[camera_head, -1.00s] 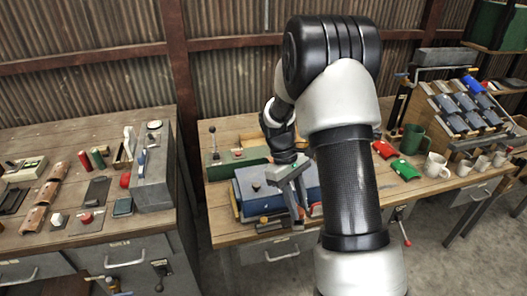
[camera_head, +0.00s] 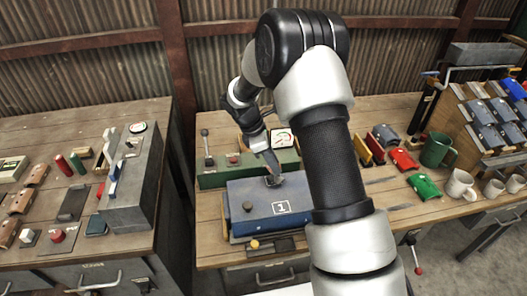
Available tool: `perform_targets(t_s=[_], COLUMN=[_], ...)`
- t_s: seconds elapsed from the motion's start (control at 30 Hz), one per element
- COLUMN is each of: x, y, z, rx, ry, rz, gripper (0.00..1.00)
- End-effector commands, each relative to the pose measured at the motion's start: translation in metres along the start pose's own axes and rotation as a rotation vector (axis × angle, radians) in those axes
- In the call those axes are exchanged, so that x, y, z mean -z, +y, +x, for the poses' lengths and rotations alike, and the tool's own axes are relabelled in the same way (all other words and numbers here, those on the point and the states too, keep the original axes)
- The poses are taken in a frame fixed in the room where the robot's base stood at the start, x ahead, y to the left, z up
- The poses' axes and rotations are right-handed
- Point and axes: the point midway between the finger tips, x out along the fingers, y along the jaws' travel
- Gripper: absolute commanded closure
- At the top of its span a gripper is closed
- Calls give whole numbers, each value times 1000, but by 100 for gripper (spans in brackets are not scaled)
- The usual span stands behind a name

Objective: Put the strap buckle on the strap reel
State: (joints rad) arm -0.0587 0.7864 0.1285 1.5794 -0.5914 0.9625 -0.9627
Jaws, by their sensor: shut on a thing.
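My gripper (camera_head: 272,175) points down at the top of a blue box (camera_head: 300,196) marked "1" on the right bench. It is shut on a small dark grey piece (camera_head: 275,182), at or just above the box top. I cannot tell whether this piece is the strap buckle, or whether it touches the box. I cannot make out the strap reel with certainty; my arm covers part of the bench.
A green box with a lever (camera_head: 210,170) and a dial stands behind the blue box. Red cases (camera_head: 404,158), a green mug (camera_head: 437,150) and white cups are to the right. A grey block (camera_head: 135,180) stands on the left bench.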

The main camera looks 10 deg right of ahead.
Motion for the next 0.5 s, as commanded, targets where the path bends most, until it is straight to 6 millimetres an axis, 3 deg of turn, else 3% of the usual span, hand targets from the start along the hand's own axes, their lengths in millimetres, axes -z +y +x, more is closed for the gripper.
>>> perform_targets(t_s=[0.2,0.5], x=[13,12], y=[62,126], z=[-11,-38], rx=[-272,-528], ry=[2,3], rz=[-643,-1246], gripper=[100,100])
